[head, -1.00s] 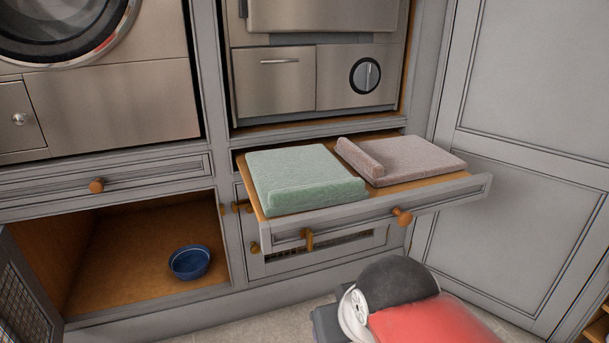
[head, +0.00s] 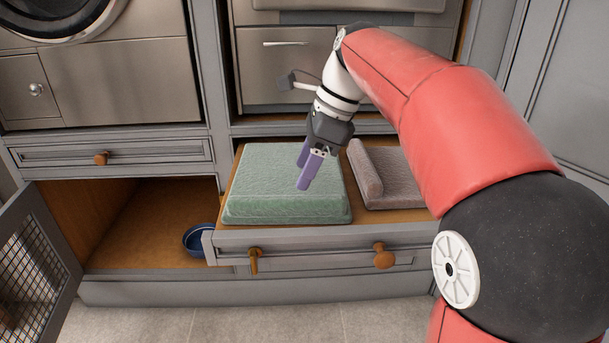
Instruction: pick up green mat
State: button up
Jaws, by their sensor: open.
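The green mat (head: 268,185) lies flat on the left side of the pulled-out drawer (head: 330,241), with a thicker raised edge toward the front. My gripper (head: 303,173) has purple fingers and points down over the right part of the green mat. Its fingers are apart with nothing between them. I cannot tell whether the fingertips touch the mat. The gripper hides a small part of the mat.
A pinkish-brown mat (head: 370,178) lies right of the green one, partly hidden by my arm. A blue bowl (head: 196,240) sits in the open cupboard at lower left, partly behind the drawer. The mesh door (head: 30,270) stands open at left.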

aim_at(288, 197)
jog(key=x, duration=0.3)
jog(key=b+x, duration=0.1)
jog(key=x, duration=0.3)
jog(key=shift+s+a+f, duration=0.2)
jog(key=shift+a+f, duration=0.05)
jog(key=c, duration=1.1)
jog(key=shift+c, duration=0.6)
jog(key=shift+r, duration=0.15)
